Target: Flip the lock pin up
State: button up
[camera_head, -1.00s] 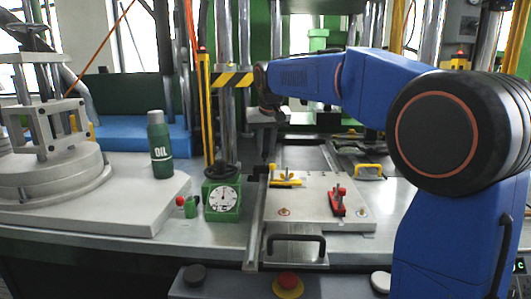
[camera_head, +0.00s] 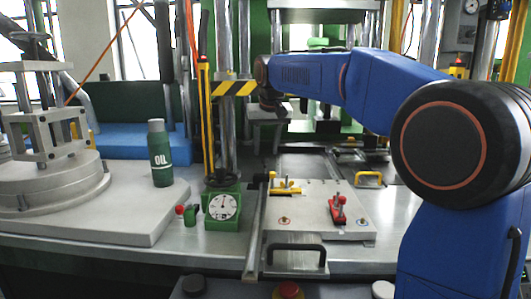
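A flat grey mold plate (camera_head: 310,222) lies on the metal table. On its far left corner sits a yellow latch (camera_head: 286,186) with a small upright post. A red latch (camera_head: 338,212) with a small upright knob stands on the plate's right side. I cannot tell for sure which of these is the lock pin. My blue arm reaches in from the right, and its wrist bends down above and behind the yellow latch. My gripper (camera_head: 268,116) is small and blends with the grey parts behind it. Its fingers are not clear, and I see no contact with either latch.
A green dial gauge (camera_head: 223,206) stands left of the plate, beside a metal rail. A green oil bottle (camera_head: 160,153) stands farther left, near a round grey fixture (camera_head: 50,190). A black handle (camera_head: 295,248) is at the plate's front. A yellow handle (camera_head: 369,179) lies behind right.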

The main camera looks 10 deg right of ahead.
jog(key=v, duration=1.4)
jog(key=shift+r, duration=0.3)
jog(key=shift+s, duration=0.1)
